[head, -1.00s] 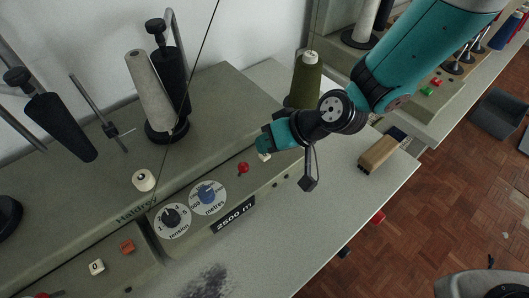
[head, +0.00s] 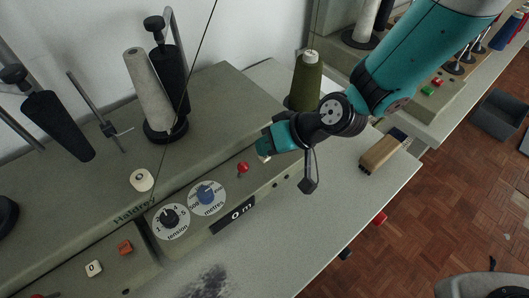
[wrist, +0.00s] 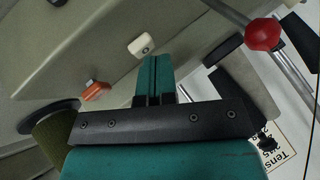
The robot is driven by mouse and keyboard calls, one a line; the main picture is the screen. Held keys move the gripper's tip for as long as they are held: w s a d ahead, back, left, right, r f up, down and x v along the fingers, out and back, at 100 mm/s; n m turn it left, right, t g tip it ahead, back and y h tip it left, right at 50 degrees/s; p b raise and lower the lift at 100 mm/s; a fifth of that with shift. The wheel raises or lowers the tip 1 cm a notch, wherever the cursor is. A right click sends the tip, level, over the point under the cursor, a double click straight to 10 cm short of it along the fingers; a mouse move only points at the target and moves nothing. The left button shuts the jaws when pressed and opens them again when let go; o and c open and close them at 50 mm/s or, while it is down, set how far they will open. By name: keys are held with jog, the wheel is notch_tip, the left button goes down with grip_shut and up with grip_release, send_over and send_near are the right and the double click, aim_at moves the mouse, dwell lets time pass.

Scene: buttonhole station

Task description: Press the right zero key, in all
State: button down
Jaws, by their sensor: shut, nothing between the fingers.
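The right zero key (head: 264,157), small and white, shows partly below my gripper's tip in the head view. It shows more fully as a white key with a dark mark in the wrist view (wrist: 141,45). My gripper (head: 263,143) is shut and empty. In the wrist view its teal fingertips (wrist: 155,60) lie just beside the white key; I cannot tell whether they touch it. An orange key (wrist: 95,92) sits near that white key. The display (head: 233,215) reads "0 m". The left zero key (head: 94,268) is far left, beside another orange key (head: 125,247).
A red ball knob (head: 243,168) stands close to my gripper. An olive thread cone (head: 306,82) is behind it. Tension (head: 171,220) and metres (head: 207,197) dials are on the front panel. A wooden brush (head: 382,154) lies on the table at right.

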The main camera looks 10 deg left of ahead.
jog(key=shift+r+p, duration=0.7)
jog(key=shift+r, duration=0.2)
notch_tip(320, 180, up, 5)
jog(key=p, duration=0.3)
jog(key=shift+r+p, duration=0.1)
jog(key=shift+p, duration=0.25)
dwell(0.5)
